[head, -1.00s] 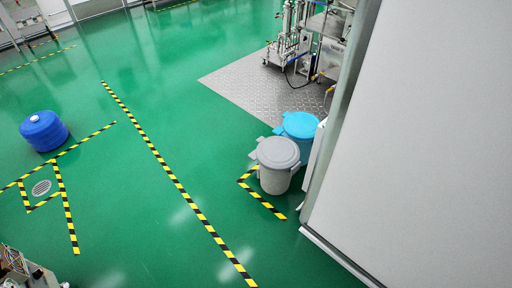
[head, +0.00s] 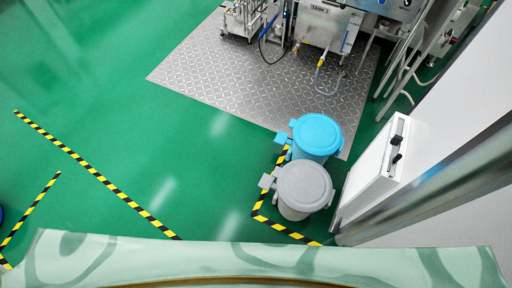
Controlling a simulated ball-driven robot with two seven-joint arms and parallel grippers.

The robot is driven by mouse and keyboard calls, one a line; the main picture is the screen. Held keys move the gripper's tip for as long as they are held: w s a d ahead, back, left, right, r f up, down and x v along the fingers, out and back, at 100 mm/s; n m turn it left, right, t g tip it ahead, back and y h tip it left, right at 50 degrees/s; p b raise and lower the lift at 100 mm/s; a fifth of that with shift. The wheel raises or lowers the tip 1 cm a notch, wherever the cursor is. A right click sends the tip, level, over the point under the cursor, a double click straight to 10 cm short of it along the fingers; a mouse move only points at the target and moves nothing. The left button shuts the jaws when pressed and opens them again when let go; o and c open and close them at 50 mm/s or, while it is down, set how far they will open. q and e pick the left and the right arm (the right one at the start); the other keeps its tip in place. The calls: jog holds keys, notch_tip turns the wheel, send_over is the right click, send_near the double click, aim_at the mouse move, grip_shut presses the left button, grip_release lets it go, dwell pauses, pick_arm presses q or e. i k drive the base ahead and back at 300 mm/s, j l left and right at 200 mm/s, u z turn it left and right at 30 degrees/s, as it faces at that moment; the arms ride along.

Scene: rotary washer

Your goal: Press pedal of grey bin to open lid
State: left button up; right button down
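The grey bin (head: 303,190) stands on the green floor right of centre, its round lid shut. A small grey tab, perhaps the pedal, sticks out at its left side (head: 267,182). A blue bin (head: 317,135) with a shut lid stands just behind it. Neither of my grippers shows in the head view. A pale green patterned surface fills the bottom edge and hides the floor there.
A white cabinet (head: 376,160) and a metal post (head: 430,190) stand right of the bins. A steel tread-plate floor (head: 260,90) with tank equipment (head: 328,28) lies behind. Yellow-black tape (head: 265,222) borders the grey bin. Open green floor (head: 110,110) lies to the left.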

aim_at(267, 183)
jog(key=i+j+z, duration=0.1)
jog(key=i+j, duration=0.35)
jog(key=j, duration=0.25)
jog(key=i+j+z, duration=0.25)
jog(key=i+j, duration=0.2)
jog(key=j, duration=0.25)
